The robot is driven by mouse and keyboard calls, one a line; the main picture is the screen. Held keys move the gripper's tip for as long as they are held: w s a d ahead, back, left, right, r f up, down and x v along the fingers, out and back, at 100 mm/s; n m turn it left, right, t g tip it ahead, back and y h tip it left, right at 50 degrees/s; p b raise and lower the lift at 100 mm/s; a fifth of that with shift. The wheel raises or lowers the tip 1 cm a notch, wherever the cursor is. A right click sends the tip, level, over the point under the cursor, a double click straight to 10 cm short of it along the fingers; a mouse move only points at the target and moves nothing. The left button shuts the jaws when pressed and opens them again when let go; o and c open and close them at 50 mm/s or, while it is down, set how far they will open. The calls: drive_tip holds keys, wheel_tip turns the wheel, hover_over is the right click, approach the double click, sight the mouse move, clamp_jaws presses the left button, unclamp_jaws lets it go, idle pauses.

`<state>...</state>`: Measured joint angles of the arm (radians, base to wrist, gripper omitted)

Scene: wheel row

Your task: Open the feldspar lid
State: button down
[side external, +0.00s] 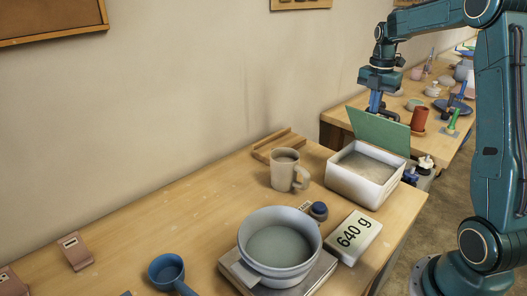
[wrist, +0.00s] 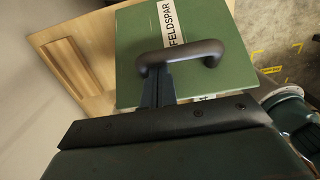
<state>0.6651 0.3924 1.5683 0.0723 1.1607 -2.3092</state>
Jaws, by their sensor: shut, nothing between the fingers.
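The feldspar lid (side external: 379,129) is a green panel standing raised along the far edge of a white bin (side external: 352,187) in the side view. The bin's mouth is open and pale powder (side external: 362,168) shows inside. In the wrist view the lid (wrist: 140,60) carries a white label reading FELDSPAR (wrist: 170,22) and a dark bar handle (wrist: 190,53). My gripper (wrist: 158,80) is shut and empty, its fingers at the handle's left end; whether they touch it is unclear. In the side view my gripper (side external: 377,108) is behind the lid's upper edge, its tips partly hidden.
A beige mug (side external: 285,170) and a wooden rack (side external: 277,145) stand left of the bin. A pot (side external: 279,245) sits on a scale in front, beside a 640 g display (side external: 352,236). A second table behind holds a red cup (side external: 420,118) and other wares.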

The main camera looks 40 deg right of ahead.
drive_tip(key=d+r, duration=0.1)
drive_tip(key=d, duration=1.1)
drive_tip(key=shift+r, duration=0.15)
drive_tip(key=shift+d+r, duration=0.1)
drive_tip(key=shift+r, duration=0.1)
drive_tip(key=shift+r, duration=0.6)
drive_tip(key=shift+f, duration=0.1)
